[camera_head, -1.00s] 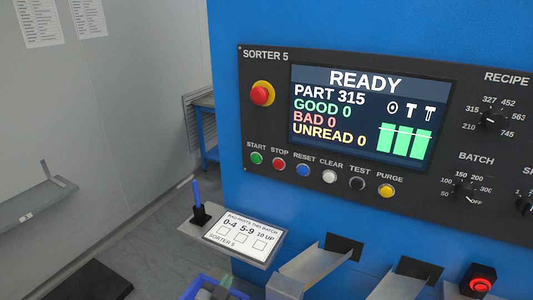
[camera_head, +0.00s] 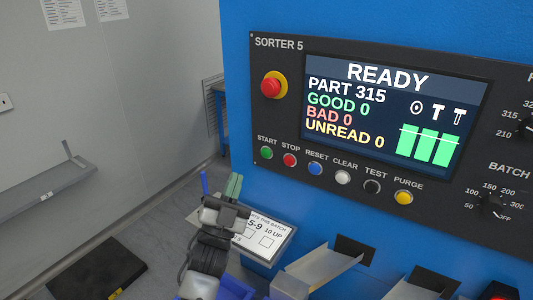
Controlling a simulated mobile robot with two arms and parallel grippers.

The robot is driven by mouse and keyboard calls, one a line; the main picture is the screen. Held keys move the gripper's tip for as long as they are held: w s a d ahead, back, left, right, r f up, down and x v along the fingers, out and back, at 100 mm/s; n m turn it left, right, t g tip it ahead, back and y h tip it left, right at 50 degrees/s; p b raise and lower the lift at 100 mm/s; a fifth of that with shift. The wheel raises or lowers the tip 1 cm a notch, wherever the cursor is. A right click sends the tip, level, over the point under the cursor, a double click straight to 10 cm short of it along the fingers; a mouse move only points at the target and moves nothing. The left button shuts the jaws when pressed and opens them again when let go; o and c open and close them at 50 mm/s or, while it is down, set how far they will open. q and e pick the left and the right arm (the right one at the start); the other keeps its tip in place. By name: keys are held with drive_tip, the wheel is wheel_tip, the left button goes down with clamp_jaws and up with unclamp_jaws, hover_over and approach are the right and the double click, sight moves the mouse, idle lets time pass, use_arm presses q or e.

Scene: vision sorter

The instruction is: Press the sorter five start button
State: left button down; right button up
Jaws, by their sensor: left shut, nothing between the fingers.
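The Sorter 5 panel (camera_head: 400,215) is on the blue machine front. Its green START button (camera_head: 266,153) is at the left end of the button row, left of the red STOP button (camera_head: 289,160). The screen (camera_head: 394,113) reads READY, PART 315, with good, bad and unread all at 0. My left gripper (camera_head: 233,186) is below the START button and a little to its left, apart from it in the picture. Its green-tipped fingers are shut, point up and hold nothing. It covers part of the tally card. My right gripper is out of view.
A red emergency stop (camera_head: 272,85) on a yellow ring is above START. Metal chutes (camera_head: 325,268) stick out lower right. A grey wall is at left.

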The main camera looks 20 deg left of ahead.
sight(266, 153)
use_arm(q)
drive_tip(key=w+d+b, duration=0.1)
drive_tip(key=w+b, duration=0.2)
drive_tip(key=w, duration=0.5)
drive_tip(key=shift+w, duration=0.4)
drive_tip(key=shift+d, duration=0.1)
drive_tip(key=shift+w, duration=0.1)
idle(1.8)
drive_tip(key=shift+w, duration=0.3)
